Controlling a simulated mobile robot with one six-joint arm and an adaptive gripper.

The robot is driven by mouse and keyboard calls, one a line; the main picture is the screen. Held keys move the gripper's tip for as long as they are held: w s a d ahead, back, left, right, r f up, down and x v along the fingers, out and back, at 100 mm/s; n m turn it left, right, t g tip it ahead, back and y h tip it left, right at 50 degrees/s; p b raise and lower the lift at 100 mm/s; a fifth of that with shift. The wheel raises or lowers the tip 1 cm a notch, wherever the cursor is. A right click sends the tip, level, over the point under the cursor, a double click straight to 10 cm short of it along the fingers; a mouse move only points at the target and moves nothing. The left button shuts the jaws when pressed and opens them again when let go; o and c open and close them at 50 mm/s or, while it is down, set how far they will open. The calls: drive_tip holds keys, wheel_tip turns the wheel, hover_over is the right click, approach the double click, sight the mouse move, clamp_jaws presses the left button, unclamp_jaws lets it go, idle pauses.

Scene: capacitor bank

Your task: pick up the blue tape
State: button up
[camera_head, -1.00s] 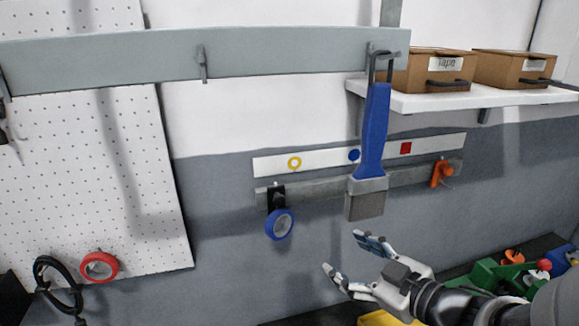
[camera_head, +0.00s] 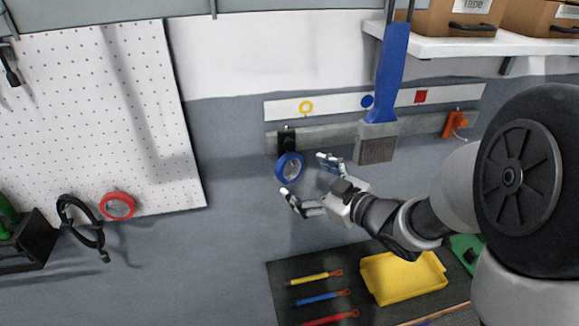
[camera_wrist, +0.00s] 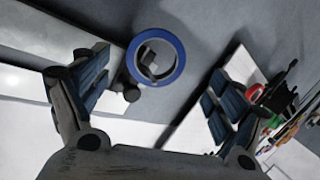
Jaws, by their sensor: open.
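The blue tape (camera_head: 289,168) is a roll hanging on a black hook (camera_head: 287,140) on the grey rail below the marked strip. In the wrist view the blue tape (camera_wrist: 156,60) shows as a ring, ahead of and between my spread fingers, with a dark peg inside it. My gripper (camera_head: 306,178) is open and empty, just to the right of and slightly below the roll in the head view. My gripper also shows in the wrist view (camera_wrist: 152,98). The fingers appear apart from the tape; the exact gap in depth is hard to tell.
A large blue-handled brush (camera_head: 384,85) hangs right of the tape. An orange item (camera_head: 456,124) is on the rail's right end. A yellow tray (camera_head: 404,280) lies below.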

sight(297, 172)
drive_tip(key=x, duration=0.5)
drive_tip(key=shift+w+d+f+p, duration=0.15)
drive_tip(key=shift+w+d+p, duration=0.1)
drive_tip(key=shift+p, duration=0.1)
drive_tip(key=shift+s, duration=0.15)
drive_tip(key=shift+c, duration=0.5)
drive_tip(key=c, duration=1.2)
drive_tip(key=shift+o, duration=0.2)
drive_tip(key=shift+r, duration=0.4)
drive_tip(key=s+d+b, duration=0.2)
drive_tip(key=s+b, duration=0.5)
drive_tip(key=s, duration=0.1)
drive_tip(key=s+d+b, duration=0.3)
drive_tip(key=s+b, duration=0.3)
drive_tip(key=s, duration=0.3)
drive_tip(key=shift+b, duration=0.4)
